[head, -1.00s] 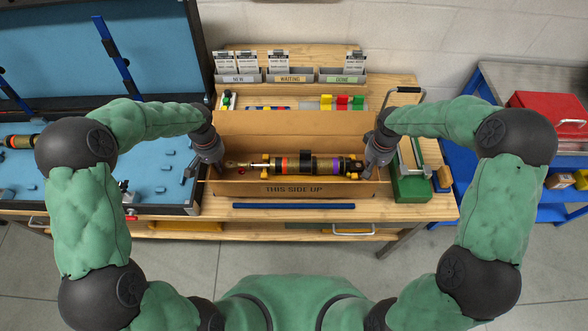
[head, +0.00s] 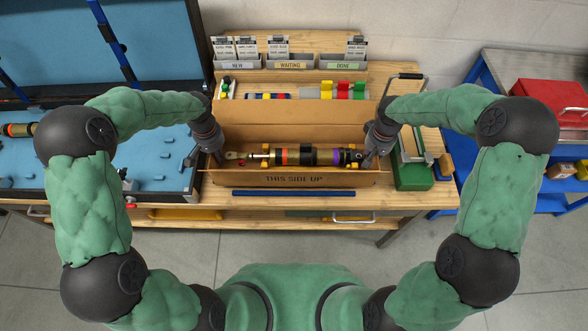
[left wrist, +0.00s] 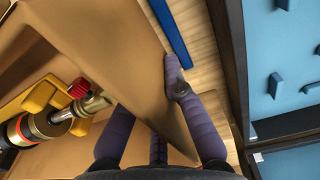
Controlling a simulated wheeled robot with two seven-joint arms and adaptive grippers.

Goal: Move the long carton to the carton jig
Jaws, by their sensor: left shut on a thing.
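The long carton (head: 250,179) is an open brown box marked THIS SIDE UP, lying lengthwise on the wooden bench. A shock absorber (head: 308,156) with orange, black and purple bands lies inside it, on yellow supports. My left gripper (head: 217,160) is at the carton's left end. In the left wrist view its purple fingers (left wrist: 160,120) straddle the carton wall (left wrist: 115,55), shut on it. My right gripper (head: 370,160) is at the right end; its fingers are too hidden to tell their state. I cannot tell which thing is the carton jig.
A blue bar (head: 293,193) lies just in front of the carton. Behind are label trays (head: 290,64) and coloured blocks (head: 343,90). A green-based device (head: 413,176) stands close on the right. A blue-lined case (head: 160,150) is on the left.

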